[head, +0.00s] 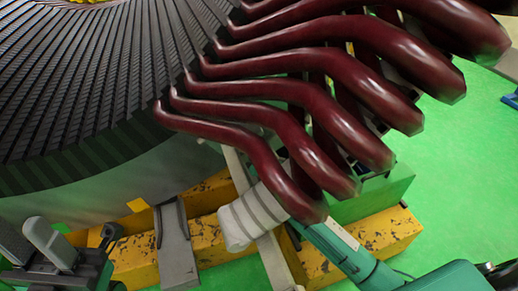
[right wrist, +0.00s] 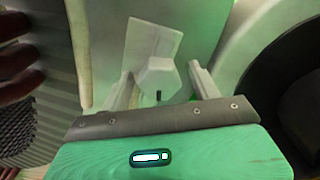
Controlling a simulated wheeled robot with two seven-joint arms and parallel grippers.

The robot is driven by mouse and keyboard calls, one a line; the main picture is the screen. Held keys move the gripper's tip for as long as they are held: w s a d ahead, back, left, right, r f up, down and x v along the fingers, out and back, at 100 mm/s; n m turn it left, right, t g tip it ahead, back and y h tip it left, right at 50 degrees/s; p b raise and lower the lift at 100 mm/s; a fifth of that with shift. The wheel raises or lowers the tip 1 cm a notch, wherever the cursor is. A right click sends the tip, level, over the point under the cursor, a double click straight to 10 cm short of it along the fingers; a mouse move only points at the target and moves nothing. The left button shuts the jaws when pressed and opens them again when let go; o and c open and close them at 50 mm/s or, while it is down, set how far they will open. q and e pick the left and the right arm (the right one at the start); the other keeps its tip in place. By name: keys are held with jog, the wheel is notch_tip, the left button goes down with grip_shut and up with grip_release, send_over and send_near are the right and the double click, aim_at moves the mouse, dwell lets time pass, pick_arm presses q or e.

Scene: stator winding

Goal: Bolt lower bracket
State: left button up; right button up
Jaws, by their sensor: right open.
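In the right wrist view, my right gripper (right wrist: 163,88) is open, with one finger on each side of a pale hexagonal bolt-like head (right wrist: 158,76). The head has a small dark mark on its lower face; I cannot tell whether the fingers touch it. Behind it stands a pale flat plate (right wrist: 151,40), possibly part of the lower bracket. In the head view, my green right arm (head: 345,255) reaches in from the lower right under the coils, and its gripper is hidden there. My left gripper (head: 80,245) is at the lower left; its jaw opening is unclear.
Dark red coil bars (head: 320,110) overhang the right arm from the slotted stator (head: 80,80). A striped pale wrapped piece (head: 250,215) is beside the arm. A yellow stand (head: 215,245) and grey block (head: 175,250) are below.

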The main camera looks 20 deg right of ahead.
jog(key=c, duration=1)
jog(key=shift+o, duration=0.2)
jog(key=shift+m, duration=0.3)
